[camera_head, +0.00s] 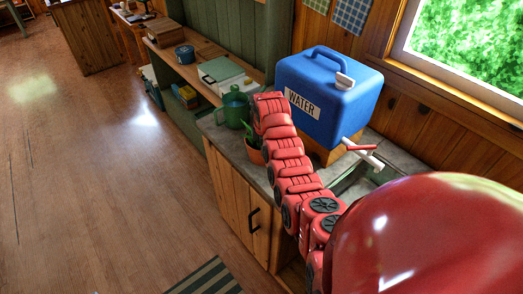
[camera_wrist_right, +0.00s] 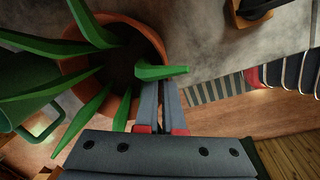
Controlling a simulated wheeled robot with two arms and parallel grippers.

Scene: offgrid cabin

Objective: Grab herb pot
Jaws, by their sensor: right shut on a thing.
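The herb pot is a terracotta pot (camera_head: 255,156) with spiky green leaves, standing on the grey counter in the head view, partly hidden by my red right arm. In the right wrist view the pot (camera_wrist_right: 140,28) fills the upper left, with its leaves spreading outward over the rim. My right gripper (camera_wrist_right: 160,88) is shut on the near side of the pot's rim, its two grey fingers close together there. In the head view my right gripper is hidden behind the arm. My left gripper is in no view.
A green mug-like vessel (camera_head: 235,108) stands just beyond the pot. A blue water container (camera_head: 328,95) on a wooden stand is right of my arm, near the sink. The counter (camera_head: 215,128) has a cabinet below. The wooden floor (camera_head: 110,190) at left is clear.

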